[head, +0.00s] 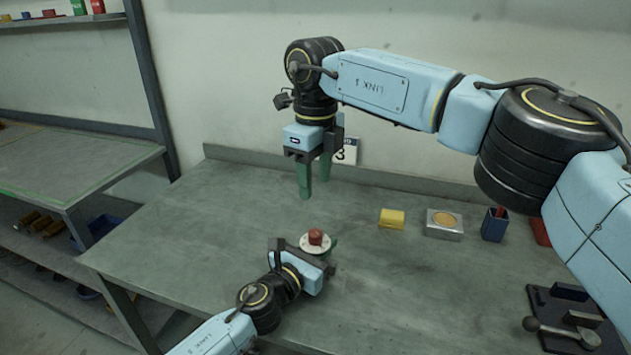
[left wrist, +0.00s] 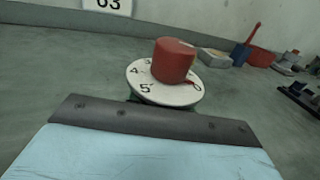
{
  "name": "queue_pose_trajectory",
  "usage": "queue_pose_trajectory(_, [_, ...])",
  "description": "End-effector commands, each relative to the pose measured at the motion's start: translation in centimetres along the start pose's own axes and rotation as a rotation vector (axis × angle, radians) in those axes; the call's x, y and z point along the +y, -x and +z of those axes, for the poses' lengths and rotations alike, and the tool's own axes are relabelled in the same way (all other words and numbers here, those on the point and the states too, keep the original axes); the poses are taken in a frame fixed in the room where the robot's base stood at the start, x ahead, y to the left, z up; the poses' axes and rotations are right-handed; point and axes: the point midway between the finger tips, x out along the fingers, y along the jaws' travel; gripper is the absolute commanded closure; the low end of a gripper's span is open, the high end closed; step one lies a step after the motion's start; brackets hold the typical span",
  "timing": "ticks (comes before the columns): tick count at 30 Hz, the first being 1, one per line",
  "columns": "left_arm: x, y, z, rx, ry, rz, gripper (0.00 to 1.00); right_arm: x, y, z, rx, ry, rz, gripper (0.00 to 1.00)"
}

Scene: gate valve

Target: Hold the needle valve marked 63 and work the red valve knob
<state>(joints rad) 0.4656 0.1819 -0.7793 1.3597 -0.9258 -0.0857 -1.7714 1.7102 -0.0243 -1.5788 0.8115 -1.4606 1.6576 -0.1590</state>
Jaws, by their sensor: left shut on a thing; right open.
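The needle valve stands on the bench, with a red knob (head: 315,237) above a white round dial (head: 303,245). In the left wrist view the red knob (left wrist: 173,61) and numbered dial (left wrist: 150,93) show close up, beyond the gripper housing; the valve body is mostly hidden. My left gripper (head: 331,248) is shut on the valve below the dial. My right gripper (head: 314,182) is open and empty, pointing down above the bench behind the knob. A white sign (head: 347,151) is partly hidden behind it; its 63 shows in the left wrist view (left wrist: 108,4).
A yellow block (head: 391,218), a grey box with a round yellowish top (head: 444,223) and a blue cup (head: 494,225) stand to the right. A dark fixture with a lever (head: 562,335) sits front right. The bench left of the valve is clear.

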Motion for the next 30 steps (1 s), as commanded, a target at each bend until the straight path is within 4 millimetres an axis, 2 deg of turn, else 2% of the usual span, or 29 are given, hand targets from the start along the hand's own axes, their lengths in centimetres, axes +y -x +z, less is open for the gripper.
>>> queue_pose_trajectory(5, [0.0, 0.0, -0.1, 0.001, 0.000, 0.000, 1.00, 0.0, 0.0, 0.0, 0.000, 0.000, 0.000, 0.52])
queue_pose_trajectory(6, [0.0, 0.0, -0.1, 0.001, 0.000, 0.000, 0.75, 0.0, 0.0, 0.0, 0.000, 0.000, 0.000, 0.52])
queue_pose_trajectory(12, [0.0, 0.0, -0.1, 0.001, 0.000, 0.000, 0.52, 0.0, 0.0, 0.0, 0.000, 0.000, -0.001, 0.52])
queue_pose_trajectory(23, [0.1, 0.6, 0.0, 0.000, -0.002, 0.001, 0.52, 0.0, -0.1, 0.0, 0.000, 0.000, -0.001, 0.52])
queue_pose_trajectory(26, [0.1, 1.6, -0.1, 0.001, -0.003, -0.001, 0.52, 0.0, -0.1, 0.0, 0.000, 0.000, -0.001, 0.52])
queue_pose_trajectory(30, [0.1, 4.1, -0.1, 0.002, -0.004, -0.001, 0.52, 0.0, -0.1, 0.0, 0.000, 0.000, -0.001, 0.52])
